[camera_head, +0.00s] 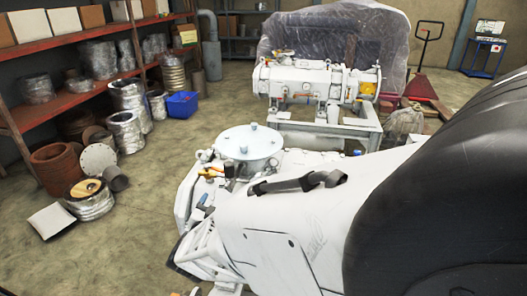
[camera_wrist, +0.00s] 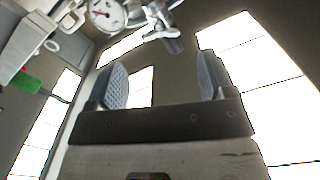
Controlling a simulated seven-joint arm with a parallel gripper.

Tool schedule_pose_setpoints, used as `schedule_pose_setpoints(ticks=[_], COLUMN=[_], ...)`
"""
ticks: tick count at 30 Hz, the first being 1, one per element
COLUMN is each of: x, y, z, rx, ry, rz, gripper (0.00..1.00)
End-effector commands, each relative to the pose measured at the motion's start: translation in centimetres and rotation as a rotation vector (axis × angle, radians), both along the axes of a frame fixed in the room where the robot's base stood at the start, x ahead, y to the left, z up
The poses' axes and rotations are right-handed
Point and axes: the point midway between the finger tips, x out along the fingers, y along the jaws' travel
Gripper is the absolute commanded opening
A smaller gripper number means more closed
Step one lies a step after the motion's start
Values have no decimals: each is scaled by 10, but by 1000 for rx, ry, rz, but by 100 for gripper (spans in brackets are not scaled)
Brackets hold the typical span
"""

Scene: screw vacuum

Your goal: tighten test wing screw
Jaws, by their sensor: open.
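In the wrist view my gripper (camera_wrist: 162,75) has its two grey ribbed fingers wide apart, with nothing between them. I cannot tell for sure which part of this fitting is the test wing screw. A round white gauge (camera_wrist: 105,14) with a red mark is to its left. In the head view I cannot make out my gripper or the wing screw. A white machine with a round grey lid (camera_head: 248,143) stands in the middle.
A white pump unit (camera_head: 315,85) on a stand is farther back, before a plastic-wrapped object (camera_head: 340,35). Red shelves (camera_head: 75,42) and wrapped cylinders line the left. A blue bin (camera_head: 182,105) stands on the floor. Open floor (camera_head: 140,205) lies between shelves and machine.

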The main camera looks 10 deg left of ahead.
Motion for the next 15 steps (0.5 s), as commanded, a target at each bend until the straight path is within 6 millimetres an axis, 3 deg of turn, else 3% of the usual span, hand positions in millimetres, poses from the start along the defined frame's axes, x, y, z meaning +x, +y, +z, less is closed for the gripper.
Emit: schedule_pose_setpoints(ticks=[8, 15], x=[2, 15], y=[0, 0], z=[0, 0], rx=[1, 2], ry=[0, -1], rz=[0, -1], gripper=[77, 77])
